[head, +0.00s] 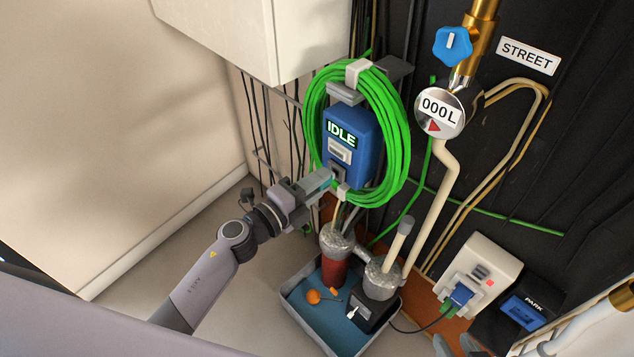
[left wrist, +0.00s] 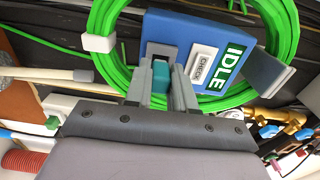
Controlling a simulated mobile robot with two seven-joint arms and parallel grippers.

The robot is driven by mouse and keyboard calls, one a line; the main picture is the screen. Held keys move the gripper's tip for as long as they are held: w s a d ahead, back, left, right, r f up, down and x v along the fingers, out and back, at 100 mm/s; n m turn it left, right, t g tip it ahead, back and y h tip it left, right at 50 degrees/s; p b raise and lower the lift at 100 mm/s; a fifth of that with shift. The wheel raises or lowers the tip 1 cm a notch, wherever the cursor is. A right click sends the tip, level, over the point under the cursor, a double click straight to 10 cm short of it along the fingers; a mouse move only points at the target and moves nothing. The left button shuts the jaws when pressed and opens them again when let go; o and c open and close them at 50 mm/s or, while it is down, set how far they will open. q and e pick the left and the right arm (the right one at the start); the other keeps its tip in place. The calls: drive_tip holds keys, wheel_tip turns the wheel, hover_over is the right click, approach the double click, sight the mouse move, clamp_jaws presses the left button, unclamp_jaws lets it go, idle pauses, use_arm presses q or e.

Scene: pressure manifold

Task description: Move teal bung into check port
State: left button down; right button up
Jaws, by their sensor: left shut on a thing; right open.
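My left gripper (head: 328,180) is shut on the teal bung (left wrist: 160,76), which shows between its two fingers in the left wrist view. The bung's far end points at a grey socket (left wrist: 161,50) on the blue box (head: 352,147), beside a white plate marked CHECK (left wrist: 203,66). The box's screen reads IDLE. The fingertips are at the socket's front, and I cannot tell how deep the bung sits in it. In the head view the bung is mostly hidden by the fingers.
A coiled green hose (head: 395,150) surrounds the blue box. Below are a grey tray (head: 300,312) with a red cylinder (head: 334,270) and orange items. A gauge reading 000L (head: 438,112) and pipes stand to the right. A white cabinet (head: 235,35) hangs upper left.

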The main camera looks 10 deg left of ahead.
use_arm(q)
drive_tip(key=shift+w+d, duration=0.3)
drive_tip(key=shift+w, duration=0.15)
idle(0.5)
drive_tip(key=c, duration=0.9)
unclamp_jaws()
drive_tip(key=shift+o, duration=0.2)
drive_tip(key=v, duration=0.7)
